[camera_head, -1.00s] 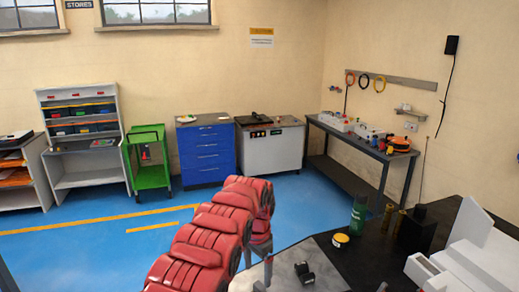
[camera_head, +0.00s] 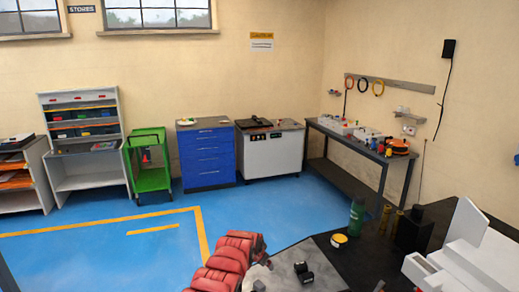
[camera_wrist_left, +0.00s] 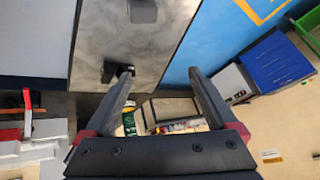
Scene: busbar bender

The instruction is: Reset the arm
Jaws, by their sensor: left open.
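My left arm (camera_head: 225,262), with red padded segments, shows low in the head view. Its gripper cannot be clearly made out there. In the left wrist view my left gripper (camera_wrist_left: 160,74) is open, its two dark fingers spread wide with nothing between the tips. Beyond the fingers are a grey worktop (camera_wrist_left: 150,52) and, farther off, a green bottle (camera_wrist_left: 129,122). My right gripper is in neither view.
A dark bench holds a green bottle (camera_head: 356,216), a yellow-lidded tin (camera_head: 339,240), a black box (camera_head: 411,233) and white machine parts (camera_head: 470,255). A small black item (camera_head: 304,271) sits on the grey worktop. Blue floor is open toward the cabinets (camera_head: 206,155).

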